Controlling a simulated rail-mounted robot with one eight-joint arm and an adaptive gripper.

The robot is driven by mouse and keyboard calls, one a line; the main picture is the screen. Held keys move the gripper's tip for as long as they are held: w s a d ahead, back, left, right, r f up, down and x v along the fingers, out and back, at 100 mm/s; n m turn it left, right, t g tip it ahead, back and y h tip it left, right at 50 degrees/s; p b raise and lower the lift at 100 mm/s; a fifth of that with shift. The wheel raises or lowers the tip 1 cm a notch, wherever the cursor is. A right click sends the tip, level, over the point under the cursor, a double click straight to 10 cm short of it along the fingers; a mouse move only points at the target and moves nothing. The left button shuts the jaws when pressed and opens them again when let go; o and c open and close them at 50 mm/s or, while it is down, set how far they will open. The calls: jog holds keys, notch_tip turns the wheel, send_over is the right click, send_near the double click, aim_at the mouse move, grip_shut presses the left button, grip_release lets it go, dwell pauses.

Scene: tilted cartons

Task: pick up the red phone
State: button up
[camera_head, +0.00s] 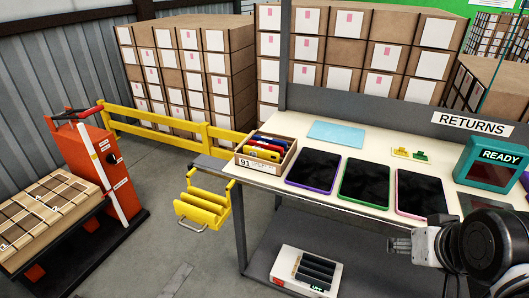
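A small open cardboard carton (243,163) marked 91 stands tilted at the left end of the white tabletop. Several thin, phone-like items in red, blue and yellow stand in a row inside it. The red phone (266,146) shows only as a narrow red edge among them; its lower part is hidden by the carton. My gripper (393,244) is at the lower right, in front of the table, well to the right of the carton and not touching it. Its fingers point left and look empty; I cannot tell how far apart they are.
Three tablets, purple (314,170), green (364,182) and pink (415,191), lie right of the carton. A light-blue sheet (336,133) lies behind. A teal READY device (491,163) stands at the right. A yellow tray (203,205) sits left; a white box (305,272) is below.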

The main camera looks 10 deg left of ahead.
jog(key=c, duration=0.3)
